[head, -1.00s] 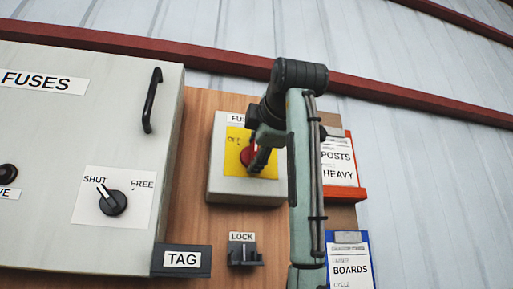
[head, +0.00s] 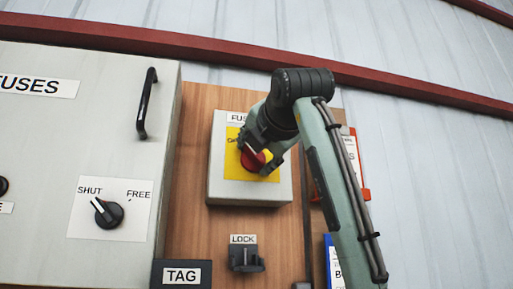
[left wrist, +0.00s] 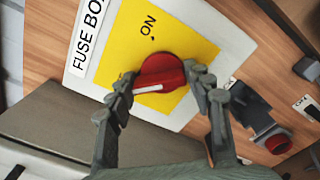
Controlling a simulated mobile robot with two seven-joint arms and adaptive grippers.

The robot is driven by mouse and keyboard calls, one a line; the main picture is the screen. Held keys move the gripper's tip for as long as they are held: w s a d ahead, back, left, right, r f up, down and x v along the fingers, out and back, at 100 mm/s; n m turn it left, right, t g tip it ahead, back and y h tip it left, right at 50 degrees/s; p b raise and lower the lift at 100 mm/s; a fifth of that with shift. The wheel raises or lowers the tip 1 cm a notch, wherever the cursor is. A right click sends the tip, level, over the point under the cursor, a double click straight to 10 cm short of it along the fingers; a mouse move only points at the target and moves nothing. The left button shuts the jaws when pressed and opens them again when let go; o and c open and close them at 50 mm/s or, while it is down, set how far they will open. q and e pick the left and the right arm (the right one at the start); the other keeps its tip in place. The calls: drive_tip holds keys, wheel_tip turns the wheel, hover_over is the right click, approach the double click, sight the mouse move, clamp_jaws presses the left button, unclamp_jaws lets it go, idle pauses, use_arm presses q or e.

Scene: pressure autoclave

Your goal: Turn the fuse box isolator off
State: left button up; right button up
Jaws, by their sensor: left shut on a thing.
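The fuse box isolator (head: 225,190) is a pale box with a yellow plate and a red rotary knob (head: 252,161). My left gripper (head: 261,152) is shut on the red knob, with fingers on either side of it, as the left wrist view (left wrist: 165,95) shows. The knob's white pointer line (left wrist: 147,88) points away from the ON mark (left wrist: 148,27), roughly toward the label edge of the plate. In the head view, part of an OFF mark shows at the plate's upper left; the gripper hides the ON side. My right gripper is not in view.
A grey FUSES cabinet (head: 60,150) with a black handle (head: 146,103) and a SHUT/FREE switch (head: 108,214) stands at left. A LOCK holder (head: 246,258) and a TAG block (head: 181,275) sit below. Clipboards hang at right, partly behind my arm.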

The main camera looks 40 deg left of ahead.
use_arm(q)
drive_tip(key=shift+r+n, duration=0.15)
drive_tip(key=shift+n, duration=0.25)
drive_tip(key=o, duration=1.1)
drive_tip(key=shift+s, duration=0.1)
drive_tip(key=v, duration=1.2)
